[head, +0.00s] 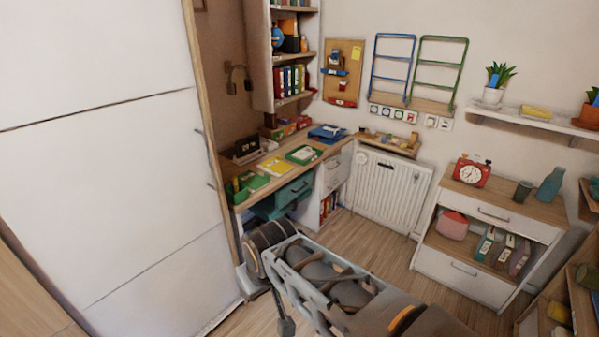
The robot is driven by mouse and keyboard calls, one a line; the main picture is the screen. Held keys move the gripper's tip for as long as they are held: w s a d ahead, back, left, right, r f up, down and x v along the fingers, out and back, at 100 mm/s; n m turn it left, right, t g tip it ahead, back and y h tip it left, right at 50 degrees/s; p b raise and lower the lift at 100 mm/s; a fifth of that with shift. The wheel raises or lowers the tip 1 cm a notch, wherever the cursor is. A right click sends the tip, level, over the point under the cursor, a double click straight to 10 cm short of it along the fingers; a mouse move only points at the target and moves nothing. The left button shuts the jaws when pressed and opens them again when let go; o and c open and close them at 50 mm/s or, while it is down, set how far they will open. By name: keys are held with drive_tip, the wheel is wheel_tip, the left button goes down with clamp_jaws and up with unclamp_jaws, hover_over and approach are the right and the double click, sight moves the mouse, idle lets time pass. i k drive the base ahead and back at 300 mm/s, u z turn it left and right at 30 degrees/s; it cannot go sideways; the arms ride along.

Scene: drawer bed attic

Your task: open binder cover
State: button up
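I cannot tell for sure which item is the binder. Several upright binders (290,79) stand on the wall shelf above the desk. A few more binders (486,244) stand in the open compartment of the white cabinet at right. My arm reaches from the bottom toward the desk's front. My gripper's fingers do not show, and nothing held is visible.
The wooden desk (325,152) also carries a yellow sheet (274,166) and a green tray (247,186). A radiator (388,190) and the white cabinet (462,285) stand to the right. Bare floor lies between desk and cabinet.

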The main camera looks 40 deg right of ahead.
sight(327, 130)
drive_tip(key=u, duration=0.75)
drive_tip(key=k, duration=0.15)
drive_tip(key=z, duration=1.8)
drive_tip(key=i, duration=0.95)
drive_tip(key=u, duration=0.55)
